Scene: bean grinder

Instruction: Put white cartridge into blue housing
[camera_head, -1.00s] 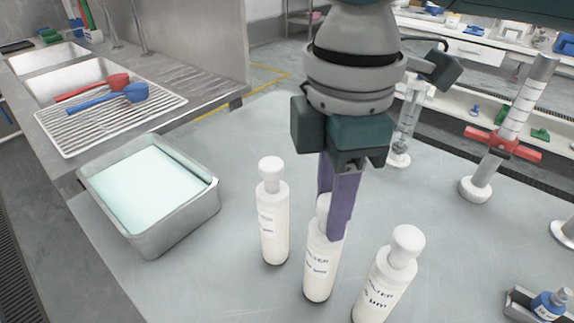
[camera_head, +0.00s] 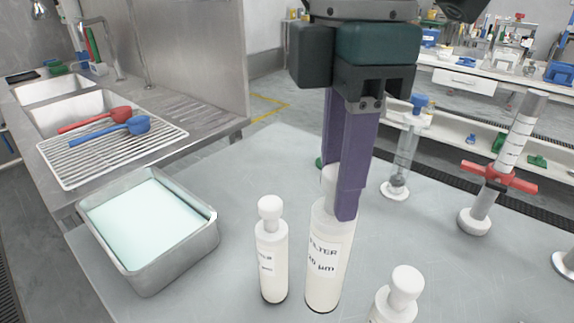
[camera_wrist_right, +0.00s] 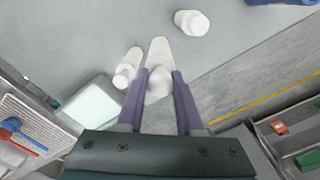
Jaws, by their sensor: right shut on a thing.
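My right gripper (camera_head: 344,195) points down and is shut around the narrow top of a white cartridge (camera_head: 325,262) labelled "FILTER". The cartridge is upright and looks raised off the table. In the right wrist view, the fingers (camera_wrist_right: 160,85) are on both sides of its round top. Two similar white cartridges stand beside it, one on the left (camera_head: 271,262) and one at the lower right (camera_head: 396,300), cut by the frame. A blue part (camera_wrist_right: 280,2) shows at the wrist view's top right edge; I cannot tell if it is the blue housing. My left gripper is not in view.
A metal tray (camera_head: 205,235) with a pale-green surface stands on the left of the grey table (camera_head: 400,225). A clear cylinder (camera_head: 403,155) and a stand with a red clamp (camera_head: 497,176) are at the right. A sink counter (camera_head: 190,110) lies beyond the tray.

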